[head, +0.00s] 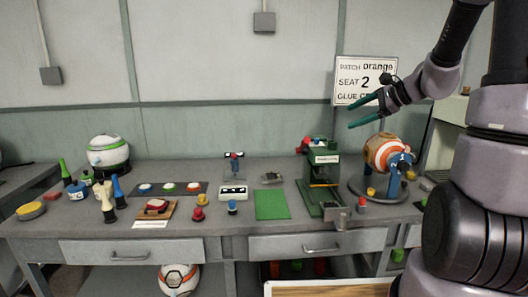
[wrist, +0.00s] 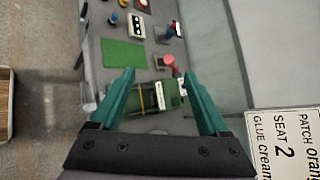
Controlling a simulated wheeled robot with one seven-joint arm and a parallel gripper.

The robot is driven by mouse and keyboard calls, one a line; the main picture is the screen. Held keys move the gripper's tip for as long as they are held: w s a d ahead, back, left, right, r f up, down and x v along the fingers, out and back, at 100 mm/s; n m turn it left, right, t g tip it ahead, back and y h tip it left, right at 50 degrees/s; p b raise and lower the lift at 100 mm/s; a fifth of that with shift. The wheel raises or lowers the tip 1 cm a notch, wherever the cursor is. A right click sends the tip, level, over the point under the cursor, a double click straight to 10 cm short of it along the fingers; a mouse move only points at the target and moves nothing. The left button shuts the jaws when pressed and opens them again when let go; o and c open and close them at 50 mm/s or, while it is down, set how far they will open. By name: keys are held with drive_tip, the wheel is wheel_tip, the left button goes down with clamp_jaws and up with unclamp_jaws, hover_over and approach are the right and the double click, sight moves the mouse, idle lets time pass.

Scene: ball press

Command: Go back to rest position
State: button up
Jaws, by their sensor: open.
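My gripper (head: 364,110) is at the upper right of the head view, raised above the workbench (head: 225,228) in front of the wall sign (head: 365,80). Its two green fingers are apart with nothing between them. In the wrist view the open fingers (wrist: 163,98) point down toward the bench, with the green press (wrist: 160,97) seen beyond them. The press also stands upright on the bench in the head view (head: 322,180), below and left of my gripper. The gripper touches nothing.
An orange and white ball (head: 384,153) sits in a blue holder (head: 400,175) on a round base at the right. A green mat (head: 271,205) lies left of the press. A white and green ball (head: 108,152) and several small tools stand at the left. A wooden-edged box (head: 325,288) is low in front.

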drive_tip(key=s+a+r+n+g+h, duration=0.1)
drive_tip(key=s+a+r+n, duration=0.25)
drive_tip(key=s, duration=0.35)
drive_tip(key=s+a+r+n+g+h, duration=0.1)
drive_tip(key=s+a+r+n+h, duration=0.2)
drive_tip(key=s, duration=0.4)
drive_tip(key=s+d+r+n+t+h, duration=0.1)
drive_tip(key=s+d+r+n+h, duration=0.1)
drive_tip(key=s+n, duration=0.4)
drive_tip(key=s+d, duration=0.1)
drive_tip(key=s, duration=0.3)
drive_tip(key=shift+t+h, duration=0.3)
drive_tip(key=shift+h, duration=0.1)
